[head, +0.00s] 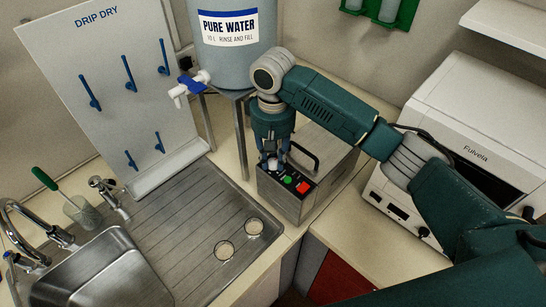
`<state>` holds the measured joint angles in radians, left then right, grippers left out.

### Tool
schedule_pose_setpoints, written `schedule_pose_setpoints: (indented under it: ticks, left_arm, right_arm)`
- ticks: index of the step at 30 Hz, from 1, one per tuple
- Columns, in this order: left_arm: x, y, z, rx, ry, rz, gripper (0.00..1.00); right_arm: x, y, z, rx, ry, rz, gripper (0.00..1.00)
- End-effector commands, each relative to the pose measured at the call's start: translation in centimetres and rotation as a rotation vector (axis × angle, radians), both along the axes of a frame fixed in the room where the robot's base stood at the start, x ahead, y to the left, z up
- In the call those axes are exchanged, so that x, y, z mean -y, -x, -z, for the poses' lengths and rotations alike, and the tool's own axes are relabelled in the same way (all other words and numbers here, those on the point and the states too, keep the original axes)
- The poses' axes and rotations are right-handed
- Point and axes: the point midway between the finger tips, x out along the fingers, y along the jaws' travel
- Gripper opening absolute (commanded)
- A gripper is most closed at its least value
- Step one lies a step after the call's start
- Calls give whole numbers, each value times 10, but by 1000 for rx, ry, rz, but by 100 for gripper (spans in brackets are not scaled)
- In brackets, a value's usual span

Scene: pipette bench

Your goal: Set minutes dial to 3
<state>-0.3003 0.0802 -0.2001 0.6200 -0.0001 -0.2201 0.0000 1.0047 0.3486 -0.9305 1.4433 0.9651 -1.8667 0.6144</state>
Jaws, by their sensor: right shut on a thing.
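My right gripper (271,162) points down at the top of a metal box-shaped device (286,203) on the counter. The device has a black control panel with a green button (288,180), a red switch (303,187) and a black handle (301,158). The right gripper is shut on a dial at the panel's left end; the fingers mostly hide the dial, so its markings and setting cannot be read. My left gripper is not in view.
A pure water tank (228,66) on a metal stand is behind. A white Fulvela machine (477,125) stands to the right.

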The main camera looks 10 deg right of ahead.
Motion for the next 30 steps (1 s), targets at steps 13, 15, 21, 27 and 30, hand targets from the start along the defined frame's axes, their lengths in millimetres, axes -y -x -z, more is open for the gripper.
schedule_pose_setpoints:
  ticks: [13,15,21,27,30]
  left_arm:
    - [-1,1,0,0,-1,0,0]
    - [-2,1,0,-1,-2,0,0]
    - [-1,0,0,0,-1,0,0]
    - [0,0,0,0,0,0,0]
    - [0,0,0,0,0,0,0]
  right_arm:
    - [0,-1,-2,3,-1,0,33]
    - [0,-1,-4,4,-1,-1,33]
    - [-1,-2,-33,8,-3,-2,33]
    - [0,-2,-77,11,-2,-1,33]
    - [1,-3,-97,13,1,1,33]
